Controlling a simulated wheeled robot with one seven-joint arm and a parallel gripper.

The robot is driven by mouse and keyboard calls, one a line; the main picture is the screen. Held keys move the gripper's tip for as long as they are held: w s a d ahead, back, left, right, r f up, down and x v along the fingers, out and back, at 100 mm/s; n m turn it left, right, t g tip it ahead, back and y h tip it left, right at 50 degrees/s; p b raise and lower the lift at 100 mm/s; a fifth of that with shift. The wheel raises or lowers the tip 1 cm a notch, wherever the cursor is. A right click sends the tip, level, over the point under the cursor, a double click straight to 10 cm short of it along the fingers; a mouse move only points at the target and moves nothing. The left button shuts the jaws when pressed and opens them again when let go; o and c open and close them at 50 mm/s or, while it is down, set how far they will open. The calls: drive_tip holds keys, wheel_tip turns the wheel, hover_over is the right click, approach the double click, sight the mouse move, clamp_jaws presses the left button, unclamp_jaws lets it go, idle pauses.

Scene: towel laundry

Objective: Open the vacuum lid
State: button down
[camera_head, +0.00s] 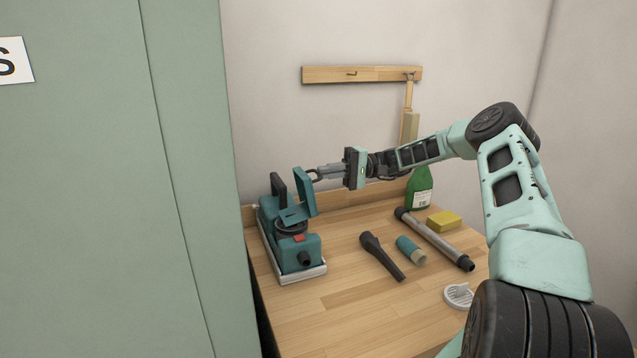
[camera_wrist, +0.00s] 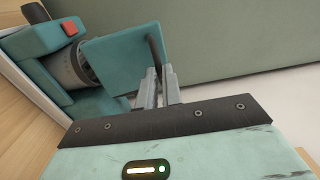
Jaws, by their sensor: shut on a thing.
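The vacuum (camera_head: 315,248) is a teal box with a black handle, standing in a pale tray on the wooden table at the left. Its teal lid (camera_head: 305,191) stands raised, well up from the body. A dark round canister (camera_head: 291,227) shows in the opening below. My gripper (camera_head: 315,175) reaches in from the right and is shut on the lid near its upper edge. A red button (camera_wrist: 68,29) sits on the vacuum body.
A dark nozzle (camera_head: 382,256), a teal-and-tan cylinder (camera_head: 410,249), a grey tube (camera_head: 435,239), a yellow sponge (camera_head: 444,221), a green bottle (camera_head: 419,188) and a white slotted disc (camera_head: 459,296) lie or stand to the right. A green cabinet (camera_head: 175,180) is close on the left. The front table area is clear.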

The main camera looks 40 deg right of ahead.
drive_tip(key=shift+s+d+f+t+y+b, duration=0.25)
drive_tip(key=shift+d+f+t+y+b, duration=0.15)
drive_tip(key=shift+d+f+y+b, duration=0.85)
drive_tip(key=shift+s+d+f+t+y+b, duration=0.25)
drive_tip(key=shift+d+f+t+y+b, duration=0.25)
drive_tip(key=shift+y+b, duration=1.2)
drive_tip(key=shift+d+h, duration=0.15)
drive_tip(key=shift+h, duration=0.1)
drive_tip(key=c, duration=1.5)
unclamp_jaws()
drive_tip(key=shift+c, duration=0.2)
drive_tip(key=b+v, duration=0.3)
drive_tip(key=v, duration=0.4)
drive_tip(key=shift+d+f, duration=0.2)
